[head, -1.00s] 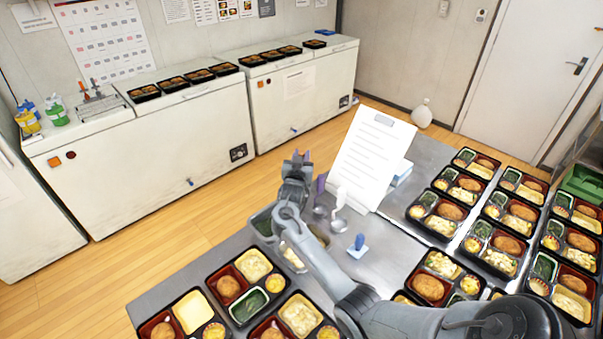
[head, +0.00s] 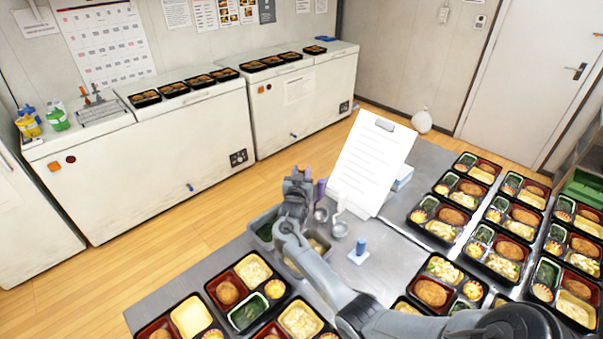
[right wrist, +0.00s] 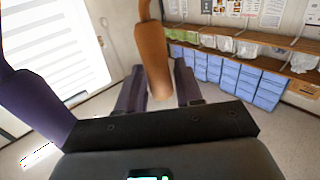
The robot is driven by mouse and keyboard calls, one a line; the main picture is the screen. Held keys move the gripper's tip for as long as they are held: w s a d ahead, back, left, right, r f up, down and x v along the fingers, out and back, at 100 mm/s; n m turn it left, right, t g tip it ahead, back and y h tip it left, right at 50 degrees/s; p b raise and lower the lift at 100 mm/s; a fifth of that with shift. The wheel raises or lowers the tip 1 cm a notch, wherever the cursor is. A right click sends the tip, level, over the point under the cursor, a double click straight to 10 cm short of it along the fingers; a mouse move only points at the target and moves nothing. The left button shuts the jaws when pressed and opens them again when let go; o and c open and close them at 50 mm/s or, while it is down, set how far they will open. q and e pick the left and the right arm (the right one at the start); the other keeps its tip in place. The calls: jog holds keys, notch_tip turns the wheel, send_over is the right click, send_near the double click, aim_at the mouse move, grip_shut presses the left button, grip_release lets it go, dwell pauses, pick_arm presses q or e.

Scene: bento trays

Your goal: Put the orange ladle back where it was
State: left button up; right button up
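My right gripper (head: 298,176) is over the far edge of the steel table, just left of the clipboard. In the right wrist view its dark purple fingers (right wrist: 160,92) are closed on the end of an orange-brown handle, which I take for the orange ladle (right wrist: 154,60). The handle runs up out of that view, so the ladle's bowl is hidden. In the head view I cannot make out the ladle at the gripper. A purple handle (head: 319,190) stands just right of the gripper and shows large at the left of the wrist view (right wrist: 25,100). My left gripper is not in view.
Metal ladle bowls (head: 339,229) and a blue-handled stamp (head: 360,248) are near the clipboard (head: 372,165). Grey food containers (head: 262,222) sit under my right arm. Filled bento trays (head: 431,292) cover the right and front of the table. White freezers (head: 165,165) stand behind.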

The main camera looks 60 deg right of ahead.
jog(key=shift+o, duration=1.4)
jog(key=shift+r, duration=0.1)
jog(key=shift+a+r, duration=0.1)
jog(key=p+v, duration=0.1)
jog(key=v, duration=1)
jog(key=shift+s+a, duration=0.2)
jog(key=shift+a, duration=0.15)
